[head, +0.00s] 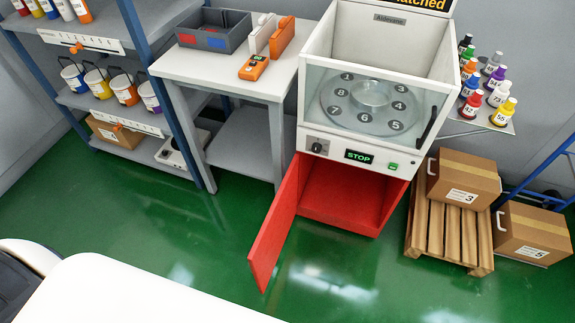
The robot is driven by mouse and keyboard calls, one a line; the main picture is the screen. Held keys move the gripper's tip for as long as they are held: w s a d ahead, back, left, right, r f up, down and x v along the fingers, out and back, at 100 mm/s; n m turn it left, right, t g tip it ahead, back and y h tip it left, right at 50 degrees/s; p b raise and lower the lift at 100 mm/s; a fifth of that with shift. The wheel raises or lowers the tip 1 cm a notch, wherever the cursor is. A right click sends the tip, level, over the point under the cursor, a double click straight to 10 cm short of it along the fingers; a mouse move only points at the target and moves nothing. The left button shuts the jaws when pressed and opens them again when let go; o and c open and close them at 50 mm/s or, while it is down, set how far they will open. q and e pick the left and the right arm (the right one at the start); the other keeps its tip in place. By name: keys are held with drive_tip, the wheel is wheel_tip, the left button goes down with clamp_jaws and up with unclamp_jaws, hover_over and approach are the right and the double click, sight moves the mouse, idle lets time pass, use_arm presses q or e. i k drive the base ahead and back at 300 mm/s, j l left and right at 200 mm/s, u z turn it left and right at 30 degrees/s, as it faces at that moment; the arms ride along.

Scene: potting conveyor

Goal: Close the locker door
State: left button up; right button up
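The red locker door (274,228) stands wide open, swung out toward me from the left side of the red locker (345,192). The locker is the lower part of a white machine, and its inside looks empty. The door is upright, hinged at the left edge of the opening, and nothing touches it. Neither of my grippers is in the head view.
The white machine (312,133) has a STOP display above the locker. A grey table (180,67) stands to its left. A wooden pallet (440,232) with a box (462,178) stands at right; another box (530,232) is beside it. Green floor (340,285) before the door is clear.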

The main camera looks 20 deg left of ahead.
sight(262, 258)
drive_tip(key=k+j+z, duration=0.1)
drive_tip(key=j, duration=0.35)
drive_tip(key=k+j+z, duration=0.1)
drive_tip(key=j, duration=0.3)
drive_tip(key=k+j+z, duration=0.1)
drive_tip(key=k+j, duration=0.15)
drive_tip(key=j, duration=0.15)
drive_tip(key=k+j+z, duration=0.1)
drive_tip(key=j, duration=0.3)
drive_tip(key=k+j+z, duration=0.1)
drive_tip(key=k+j, duration=0.2)
drive_tip(key=i+j+u, duration=0.1)
drive_tip(key=u, duration=0.3)
drive_tip(key=i+l, duration=0.05)
drive_tip(key=i, duration=0.05)
